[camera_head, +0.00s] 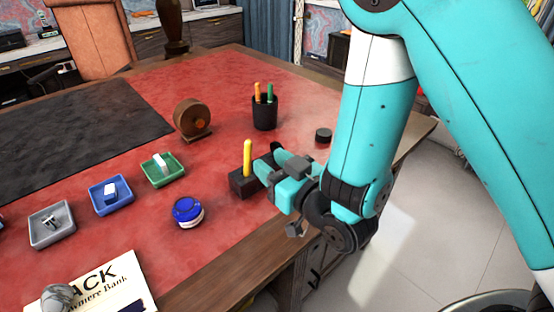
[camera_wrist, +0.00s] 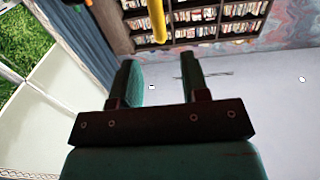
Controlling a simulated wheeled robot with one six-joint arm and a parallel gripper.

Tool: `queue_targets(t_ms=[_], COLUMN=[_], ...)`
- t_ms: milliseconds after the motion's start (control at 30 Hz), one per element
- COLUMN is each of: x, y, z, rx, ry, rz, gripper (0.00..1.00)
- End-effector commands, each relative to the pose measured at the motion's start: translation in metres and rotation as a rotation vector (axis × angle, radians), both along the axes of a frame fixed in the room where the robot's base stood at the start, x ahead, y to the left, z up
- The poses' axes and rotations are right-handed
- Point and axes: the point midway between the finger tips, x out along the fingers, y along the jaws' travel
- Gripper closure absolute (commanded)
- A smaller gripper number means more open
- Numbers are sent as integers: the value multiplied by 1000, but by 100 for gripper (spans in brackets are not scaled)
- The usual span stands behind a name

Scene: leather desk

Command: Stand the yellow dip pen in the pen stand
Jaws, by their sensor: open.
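The yellow dip pen (camera_head: 247,158) stands upright in the dark block-shaped pen stand (camera_head: 243,184) near the right edge of the red leather desk. My gripper (camera_head: 268,168) is just right of the pen, pointing at it with its fingers spread and empty. In the wrist view the pen (camera_wrist: 157,18) shows beyond the open fingertips (camera_wrist: 159,62), in line with the gap between them and not gripped. The pen stand is outside the wrist view. The pen's lower end is hidden in the stand.
A black cup (camera_head: 265,113) with orange and green pens stands behind. A blue ink jar (camera_head: 187,211) is left of the stand. A round wooden object (camera_head: 193,119), a small dark disc (camera_head: 323,135) and several small trays, one green (camera_head: 176,172), are also on the desk.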

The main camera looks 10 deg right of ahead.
Motion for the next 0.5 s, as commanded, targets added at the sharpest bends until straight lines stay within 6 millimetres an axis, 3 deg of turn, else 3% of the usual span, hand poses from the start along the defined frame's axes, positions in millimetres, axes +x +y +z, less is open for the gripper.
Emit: queue_targets(t_ms=[300,500], x=[-9,-1], y=[-5,-6], z=[2,6], rx=[1,-12], ry=[0,69], rz=[2,-10], gripper=[58,58])
